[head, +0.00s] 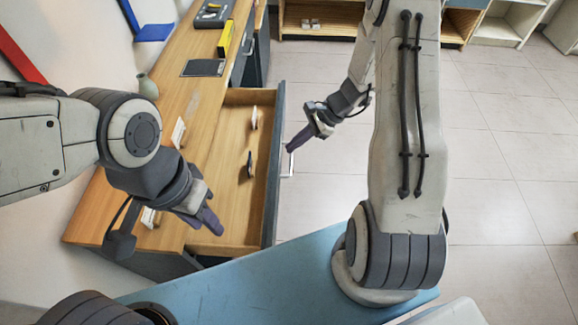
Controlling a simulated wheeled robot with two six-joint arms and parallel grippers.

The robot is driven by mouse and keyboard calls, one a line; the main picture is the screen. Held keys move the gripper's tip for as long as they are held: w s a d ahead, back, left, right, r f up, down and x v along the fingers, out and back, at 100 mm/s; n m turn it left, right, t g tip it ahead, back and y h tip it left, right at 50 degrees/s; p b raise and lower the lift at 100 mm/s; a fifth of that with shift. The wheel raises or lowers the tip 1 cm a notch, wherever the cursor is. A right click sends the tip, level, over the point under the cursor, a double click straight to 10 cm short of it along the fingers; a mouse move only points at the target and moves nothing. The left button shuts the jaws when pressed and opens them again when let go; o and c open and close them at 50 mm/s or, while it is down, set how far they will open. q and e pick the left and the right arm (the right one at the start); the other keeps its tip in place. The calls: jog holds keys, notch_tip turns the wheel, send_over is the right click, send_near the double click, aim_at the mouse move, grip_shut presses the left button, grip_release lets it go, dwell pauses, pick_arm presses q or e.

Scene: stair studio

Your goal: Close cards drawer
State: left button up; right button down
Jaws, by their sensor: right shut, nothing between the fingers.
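The drawer (228,192) stands pulled out from the long wooden desk, open toward the right. Its grey-blue front panel (272,190) carries a pale bar handle (287,163) on the outer face. Two small dark and white items show inside the drawer. My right gripper (291,147) is shut and empty, beside the outer face of the front panel near the handle; I cannot tell whether it touches. My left gripper (212,222) hangs over the near end of the drawer; the view does not show clearly whether its fingers are apart.
The desk top (150,180) holds two small white cards, a dark flat panel (203,68), a yellow box (225,38) and a greenish vase (147,86). Shelves stand at the back. The tiled floor (500,160) right of the drawer is clear apart from my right arm.

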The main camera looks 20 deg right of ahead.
jog(key=d+f+m+t, duration=0.2)
jog(key=d+f+m, duration=0.2)
jog(key=d+f, duration=0.25)
jog(key=shift+m, duration=0.3)
jog(key=x, duration=1)
jog(key=shift+w+a, duration=0.15)
jog(key=shift+w, duration=0.15)
jog(key=shift+w+a, duration=0.1)
